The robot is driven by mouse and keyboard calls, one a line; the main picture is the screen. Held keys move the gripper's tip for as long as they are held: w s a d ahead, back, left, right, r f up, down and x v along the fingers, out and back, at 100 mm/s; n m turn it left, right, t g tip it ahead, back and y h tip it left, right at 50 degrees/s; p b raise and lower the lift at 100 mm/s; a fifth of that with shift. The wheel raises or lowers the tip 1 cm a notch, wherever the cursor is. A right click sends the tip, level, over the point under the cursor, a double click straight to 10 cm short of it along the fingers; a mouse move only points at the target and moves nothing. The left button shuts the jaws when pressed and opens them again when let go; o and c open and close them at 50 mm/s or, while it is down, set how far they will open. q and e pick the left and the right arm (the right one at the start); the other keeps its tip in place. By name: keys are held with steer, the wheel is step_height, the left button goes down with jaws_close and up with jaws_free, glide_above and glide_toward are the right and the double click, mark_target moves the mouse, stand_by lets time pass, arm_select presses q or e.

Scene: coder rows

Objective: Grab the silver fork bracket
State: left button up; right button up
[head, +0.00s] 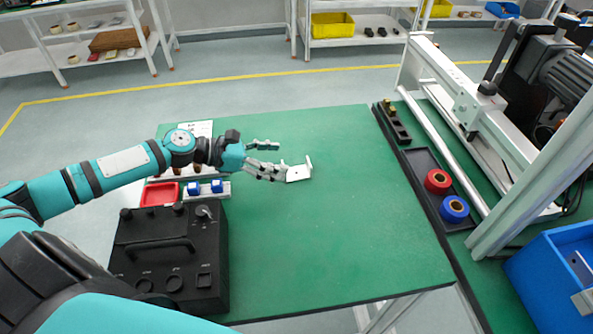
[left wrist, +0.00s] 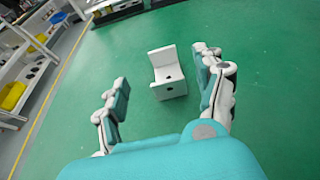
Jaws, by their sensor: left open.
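The silver fork bracket (head: 298,172) is a small pale, angled piece with upright plates, lying on the green table. In the left wrist view the bracket (left wrist: 168,77) shows a hole in its face and sits beyond and between my fingertips. My left gripper (head: 272,158) is open and empty, just left of the bracket in the head view. In the left wrist view its fingers (left wrist: 160,88) are spread wide to both sides of the bracket, and I see no contact. My right gripper is not in view.
A black control box (head: 172,258) stands at the table's front left, with a red tray (head: 160,194) behind it. A dark tray (head: 428,165) with red and blue rolls lies at the right, near a metal frame. The green table (head: 330,240) is clear around the bracket.

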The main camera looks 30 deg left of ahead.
mark_target(308, 163)
arm_select(q)
steer(key=x, duration=0.4)
steer(key=shift+w+p, duration=0.1)
steer(key=shift+p, duration=0.2)
steer(key=p+x, duration=0.1)
steer(key=x, duration=0.4)
steer(key=shift+d, duration=0.2)
steer(key=shift+d+f, duration=0.15)
steer(key=shift+c, duration=0.4)
steer(key=c, duration=1.3)
